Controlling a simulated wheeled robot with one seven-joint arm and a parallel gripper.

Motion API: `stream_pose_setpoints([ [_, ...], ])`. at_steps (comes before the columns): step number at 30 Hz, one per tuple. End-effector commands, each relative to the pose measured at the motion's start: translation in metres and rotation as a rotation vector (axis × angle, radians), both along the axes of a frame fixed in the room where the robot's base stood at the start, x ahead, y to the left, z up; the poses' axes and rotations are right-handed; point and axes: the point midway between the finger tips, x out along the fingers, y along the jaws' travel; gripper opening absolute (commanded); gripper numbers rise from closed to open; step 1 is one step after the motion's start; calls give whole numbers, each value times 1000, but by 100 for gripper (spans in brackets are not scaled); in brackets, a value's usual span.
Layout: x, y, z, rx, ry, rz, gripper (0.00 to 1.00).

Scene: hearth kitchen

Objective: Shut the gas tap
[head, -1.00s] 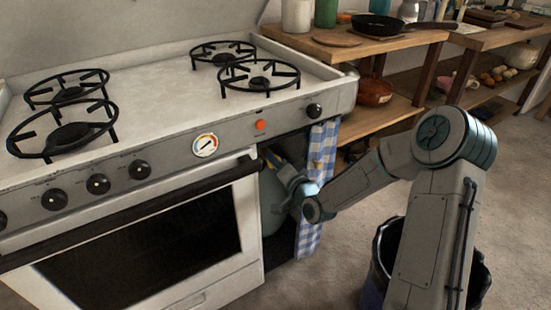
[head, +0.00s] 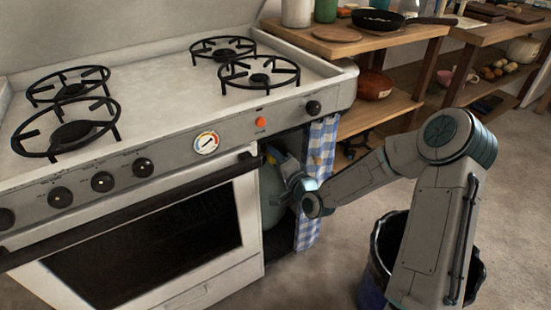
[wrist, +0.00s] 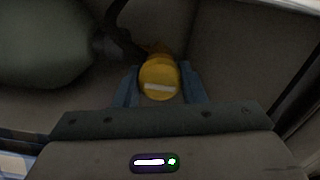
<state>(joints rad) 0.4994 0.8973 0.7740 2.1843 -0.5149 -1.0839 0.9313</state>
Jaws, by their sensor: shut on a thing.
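The gas tap is a yellow knob (wrist: 159,78) with a pale stripe lying nearly level across its face in the wrist view. My gripper (wrist: 160,88) is shut on it, with one blue finger on each side. In the head view my gripper (head: 273,160) reaches into the open bay at the right end of the stove, and only a bit of yellow shows there. The greenish gas cylinder (head: 270,200) stands in the bay, partly hidden; it also shows in the wrist view (wrist: 45,42). A dark hose (wrist: 117,32) runs beside the tap.
The white stove (head: 150,110) with its oven door borders the bay on the left. A blue checked curtain (head: 319,150) hangs on the right, close to my wrist. A dark bin (head: 375,285) stands on the floor by my arm. Wooden shelves (head: 385,110) are behind.

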Motion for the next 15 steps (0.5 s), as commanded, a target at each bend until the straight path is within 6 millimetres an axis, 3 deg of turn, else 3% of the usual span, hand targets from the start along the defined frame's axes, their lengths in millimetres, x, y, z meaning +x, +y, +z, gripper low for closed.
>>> stream_pose_setpoints([
  [2, -2, 1, -2, 0, 7, 3, 14],
  [3, -2, 1, -2, 0, 7, 3, 48],
  [4, -2, 0, -2, 0, 6, 3, 56],
  [15, -4, -2, 0, -1, 3, 0, 59],
])
